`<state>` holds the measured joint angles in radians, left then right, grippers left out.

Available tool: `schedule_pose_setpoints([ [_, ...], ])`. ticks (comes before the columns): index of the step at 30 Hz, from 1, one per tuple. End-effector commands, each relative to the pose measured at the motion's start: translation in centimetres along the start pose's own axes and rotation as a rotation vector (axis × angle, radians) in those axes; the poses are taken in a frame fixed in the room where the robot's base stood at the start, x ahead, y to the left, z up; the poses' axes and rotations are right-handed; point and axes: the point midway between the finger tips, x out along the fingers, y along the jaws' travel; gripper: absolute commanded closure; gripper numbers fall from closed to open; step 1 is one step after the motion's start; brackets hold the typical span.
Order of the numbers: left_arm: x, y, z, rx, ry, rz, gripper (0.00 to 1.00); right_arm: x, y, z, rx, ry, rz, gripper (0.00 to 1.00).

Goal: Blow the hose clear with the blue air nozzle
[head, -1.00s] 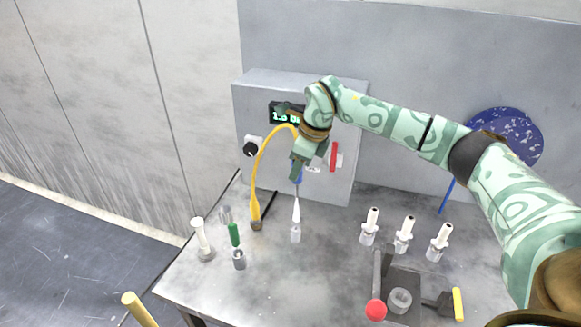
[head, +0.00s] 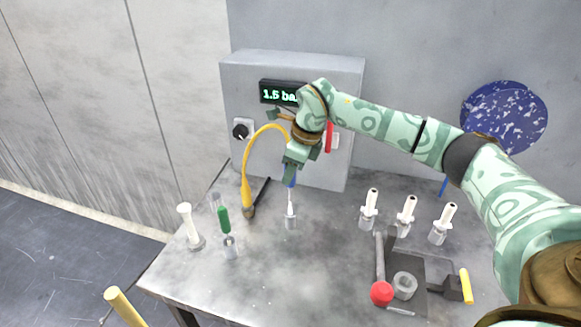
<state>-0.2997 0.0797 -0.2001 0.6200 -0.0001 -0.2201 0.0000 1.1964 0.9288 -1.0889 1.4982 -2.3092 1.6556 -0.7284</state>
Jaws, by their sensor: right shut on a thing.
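My right gripper (head: 291,168) reaches in from the right and is shut on the blue air nozzle (head: 292,181). Only a little of the blue body shows below the jaws. I cannot tell how deep the tip sits in the cup. A yellow hose (head: 246,170) arcs up from a dark end fitting (head: 248,212) on the table, and its far end passes behind my gripper. My left gripper is not in view.
White-topped bottles (head: 370,210) stand right. A red-knobbed lever (head: 381,293) is in front. A green-sleeved piece (head: 223,220) and white piece (head: 188,228) stand left. The front middle table (head: 275,285) is clear.

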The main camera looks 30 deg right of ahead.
Motion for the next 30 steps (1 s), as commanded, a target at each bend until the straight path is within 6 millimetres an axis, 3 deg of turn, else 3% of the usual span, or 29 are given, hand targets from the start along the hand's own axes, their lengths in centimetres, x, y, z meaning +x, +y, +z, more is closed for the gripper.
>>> schedule_pose_setpoints([
  [16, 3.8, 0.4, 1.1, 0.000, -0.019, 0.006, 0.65, 4.2, 0.2, -1.3, 0.001, 0.002, 0.000, 0.96],
  [30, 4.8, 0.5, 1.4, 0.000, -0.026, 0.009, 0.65, 7.2, 0.3, -2.2, 0.001, 0.001, 0.001, 0.96],
])
